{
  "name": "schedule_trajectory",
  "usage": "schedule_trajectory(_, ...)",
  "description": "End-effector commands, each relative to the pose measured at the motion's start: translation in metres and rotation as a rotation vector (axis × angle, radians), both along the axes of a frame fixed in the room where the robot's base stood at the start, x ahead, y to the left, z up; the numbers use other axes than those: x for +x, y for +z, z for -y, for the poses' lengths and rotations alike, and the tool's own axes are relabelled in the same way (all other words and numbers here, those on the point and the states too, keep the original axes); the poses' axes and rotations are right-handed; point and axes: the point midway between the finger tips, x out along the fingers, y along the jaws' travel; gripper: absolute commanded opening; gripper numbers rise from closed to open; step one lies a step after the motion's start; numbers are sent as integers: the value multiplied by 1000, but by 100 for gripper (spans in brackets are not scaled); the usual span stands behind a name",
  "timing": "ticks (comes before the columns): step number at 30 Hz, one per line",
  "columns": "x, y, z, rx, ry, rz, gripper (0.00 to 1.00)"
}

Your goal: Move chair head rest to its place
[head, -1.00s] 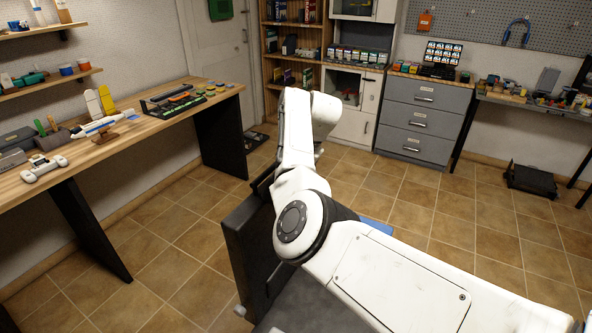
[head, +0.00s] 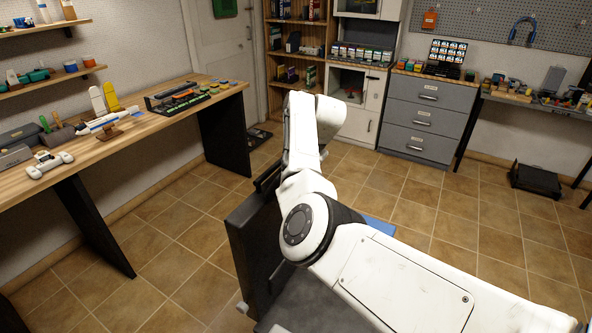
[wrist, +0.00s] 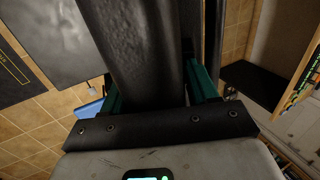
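In the wrist view, a dark padded piece that looks like the chair head rest (wrist: 145,62) fills the space between the teal fingers of my gripper (wrist: 156,84). The fingers sit on both sides of it and appear closed against it. Its far end runs out of the top of the picture. In the head view, my white arm hides the gripper. A dark upright chair back (head: 262,255) stands behind and left of the arm, with a grey surface (head: 305,308) below it. I cannot tell where the head rest's place is.
A wooden desk (head: 100,150) with models and a controller runs along the left wall. Grey drawers (head: 425,118), shelves (head: 292,45) and a workbench (head: 530,103) stand at the back. A black pedal-like unit (head: 535,180) lies on the floor at right. Tiled floor is open between them.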

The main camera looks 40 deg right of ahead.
Motion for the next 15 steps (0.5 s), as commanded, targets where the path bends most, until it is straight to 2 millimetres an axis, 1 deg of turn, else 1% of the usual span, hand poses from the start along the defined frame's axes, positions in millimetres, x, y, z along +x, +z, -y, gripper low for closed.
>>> schedule_trajectory(5,-1,0,1,-1,-2,-2,53)
schedule_trajectory(8,-2,5,2,-2,-3,0,53)
schedule_trajectory(11,-6,16,4,-4,-4,3,53)
schedule_trajectory(15,-15,40,8,-4,-3,5,53)
